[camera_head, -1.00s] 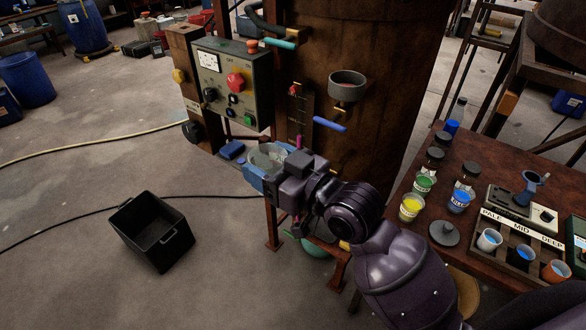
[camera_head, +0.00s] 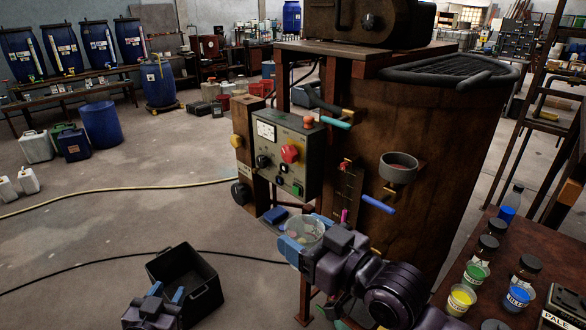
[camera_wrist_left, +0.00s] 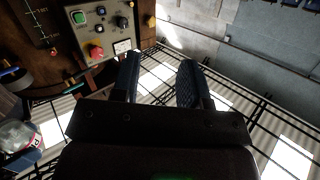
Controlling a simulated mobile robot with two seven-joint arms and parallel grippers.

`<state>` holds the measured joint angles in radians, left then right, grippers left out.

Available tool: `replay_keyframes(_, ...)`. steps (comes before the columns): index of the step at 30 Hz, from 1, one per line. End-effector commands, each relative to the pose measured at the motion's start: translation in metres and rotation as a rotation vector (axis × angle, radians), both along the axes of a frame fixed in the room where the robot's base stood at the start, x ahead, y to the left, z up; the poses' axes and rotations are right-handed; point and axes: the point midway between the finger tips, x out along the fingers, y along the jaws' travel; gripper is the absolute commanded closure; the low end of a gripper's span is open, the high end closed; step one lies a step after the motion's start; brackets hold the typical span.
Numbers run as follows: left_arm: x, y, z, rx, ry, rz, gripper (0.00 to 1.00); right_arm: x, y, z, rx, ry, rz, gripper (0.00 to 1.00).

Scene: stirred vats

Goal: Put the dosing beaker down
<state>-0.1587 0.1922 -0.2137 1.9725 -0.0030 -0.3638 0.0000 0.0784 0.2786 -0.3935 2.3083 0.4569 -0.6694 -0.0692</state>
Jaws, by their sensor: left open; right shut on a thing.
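The dosing beaker (camera_head: 306,229) is a clear, see-through cup below the control panel, in front of the brown vat. My right gripper (camera_head: 296,246), with blue fingers, is shut on it. The beaker looks upright; I cannot tell whether its base rests on anything, as the gripper and wrist hide its lower part. My left gripper (camera_head: 166,294) is open and empty at the bottom left, in front of the black crate. The left wrist view shows its two fingers apart (camera_wrist_left: 160,82), with a clear container (camera_wrist_left: 18,136) at the left edge.
The control panel (camera_head: 285,155) with a red button is above the beaker. A cup-shaped holder (camera_head: 398,168) and blue handle (camera_head: 377,204) stick out from the vat (camera_head: 450,140). A black crate (camera_head: 190,260) stands on the floor.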

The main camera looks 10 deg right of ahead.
Motion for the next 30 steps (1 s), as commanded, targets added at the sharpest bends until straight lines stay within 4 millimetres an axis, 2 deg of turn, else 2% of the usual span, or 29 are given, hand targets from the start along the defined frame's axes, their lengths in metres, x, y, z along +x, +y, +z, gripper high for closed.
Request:
replay_keyframes(1,0.014,-0.009,0.018,0.009,-0.038,-0.024,0.59,0.0,0.0,0.0,0.001,-0.001,0.0,0.61)
replay_keyframes(6,0.048,-0.04,0.069,0.053,-0.153,-0.093,0.59,0.0,0.0,0.0,0.001,-0.001,0.0,0.61)
replay_keyframes(15,0.088,-0.1,0.171,0.153,-0.408,-0.214,0.59,0.0,0.0,0.0,0.001,-0.001,0.0,0.61)
replay_keyframes(23,0.097,-0.156,0.263,0.25,-0.673,-0.322,0.59,0.0,0.0,0.0,0.001,-0.001,0.0,0.61)
replay_keyframes(30,0.082,-0.21,0.341,0.346,-0.943,-0.433,0.59,0.0,0.0,0.0,0.001,-0.001,0.0,0.61)
